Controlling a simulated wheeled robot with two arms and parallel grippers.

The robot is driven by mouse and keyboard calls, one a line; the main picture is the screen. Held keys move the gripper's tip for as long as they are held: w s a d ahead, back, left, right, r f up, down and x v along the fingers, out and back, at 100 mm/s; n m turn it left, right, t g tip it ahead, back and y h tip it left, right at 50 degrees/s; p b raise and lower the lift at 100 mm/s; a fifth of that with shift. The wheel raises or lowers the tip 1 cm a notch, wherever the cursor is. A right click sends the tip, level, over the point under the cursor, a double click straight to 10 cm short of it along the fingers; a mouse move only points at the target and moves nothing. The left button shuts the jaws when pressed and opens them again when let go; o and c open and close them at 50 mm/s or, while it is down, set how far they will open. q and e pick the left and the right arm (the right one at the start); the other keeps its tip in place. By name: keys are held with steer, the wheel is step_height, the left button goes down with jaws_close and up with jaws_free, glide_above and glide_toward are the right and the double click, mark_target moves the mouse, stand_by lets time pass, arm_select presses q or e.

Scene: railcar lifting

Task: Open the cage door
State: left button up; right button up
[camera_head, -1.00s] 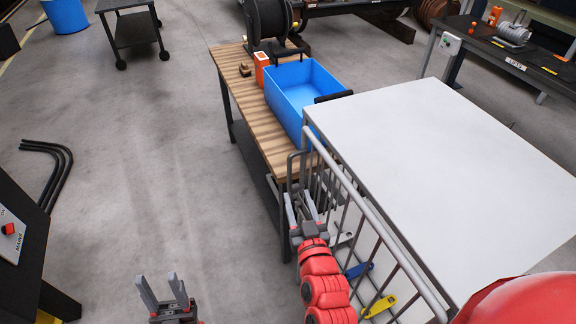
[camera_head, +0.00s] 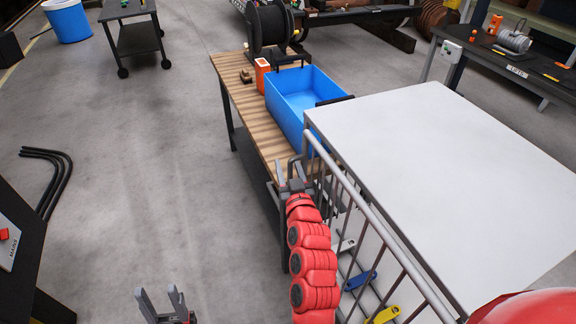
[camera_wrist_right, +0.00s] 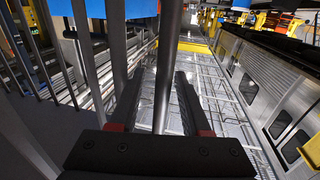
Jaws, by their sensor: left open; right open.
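The cage (camera_head: 440,170) has a flat white top and stands at the right in the head view. Its barred grey door (camera_head: 365,205) runs along the cage's left side and looks closed. My right gripper (camera_head: 289,172) is at the door's far end, by a grey upright handle bar. In the right wrist view that handle bar (camera_wrist_right: 167,75) passes between the two fingers of my right gripper (camera_wrist_right: 158,85), which are open with gaps beside the bar. My left gripper (camera_head: 158,296) is open and empty over the floor at the bottom left.
A wooden-topped table (camera_head: 240,100) with a blue bin (camera_head: 300,100) stands just beyond the cage. Blue and yellow tags (camera_head: 360,281) show behind the bars. A dark console (camera_head: 25,250) is at the left edge. The floor left of the door is clear.

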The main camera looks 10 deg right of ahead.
jaws_close()
stand_by(1.4)
